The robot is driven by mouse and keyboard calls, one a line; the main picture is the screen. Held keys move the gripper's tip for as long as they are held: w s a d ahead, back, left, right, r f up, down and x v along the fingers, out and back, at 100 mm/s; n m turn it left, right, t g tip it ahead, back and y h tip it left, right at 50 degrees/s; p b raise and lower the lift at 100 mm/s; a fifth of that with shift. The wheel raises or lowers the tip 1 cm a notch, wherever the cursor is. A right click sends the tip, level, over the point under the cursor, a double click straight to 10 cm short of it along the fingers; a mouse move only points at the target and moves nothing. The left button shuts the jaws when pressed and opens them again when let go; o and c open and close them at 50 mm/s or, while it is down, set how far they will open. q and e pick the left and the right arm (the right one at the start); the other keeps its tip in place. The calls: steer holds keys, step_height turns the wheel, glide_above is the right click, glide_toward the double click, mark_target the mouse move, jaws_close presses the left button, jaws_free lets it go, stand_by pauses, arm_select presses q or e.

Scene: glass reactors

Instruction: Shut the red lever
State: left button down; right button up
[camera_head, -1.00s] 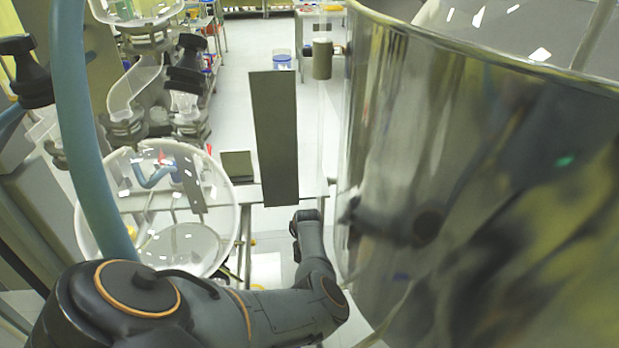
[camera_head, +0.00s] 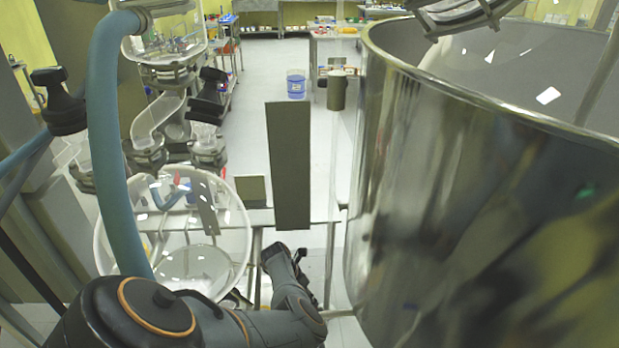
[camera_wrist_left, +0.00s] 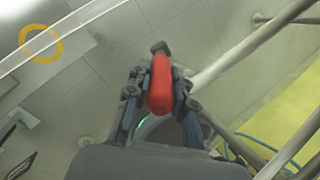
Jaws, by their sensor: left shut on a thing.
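The red lever (camera_wrist_left: 161,88) shows in the left wrist view, between the two fingers of my left gripper (camera_wrist_left: 162,78). The fingers are shut on it from both sides, and its red end points up in the picture. A small dark metal piece sits at its top. In the head view my left arm comes in from the lower left and ends beside the large steel vessel. The lever and the fingers cannot be made out there. My right gripper is not in view.
The large shiny steel vessel (camera_head: 450,190) fills the right side. A round glass vessel (camera_head: 240,235) and a thick blue hose (camera_head: 108,150) stand at left. A flat grey plate (camera_head: 289,165) is upright in the middle. A blue bucket (camera_head: 296,84) stands on open floor farther back.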

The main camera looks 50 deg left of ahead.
arm_select(q)
steer(key=c, duration=1.1)
jaws_free()
steer(key=shift+c, duration=0.2)
step_height(320, 180, up, 10)
steer(key=shift+c, duration=0.2)
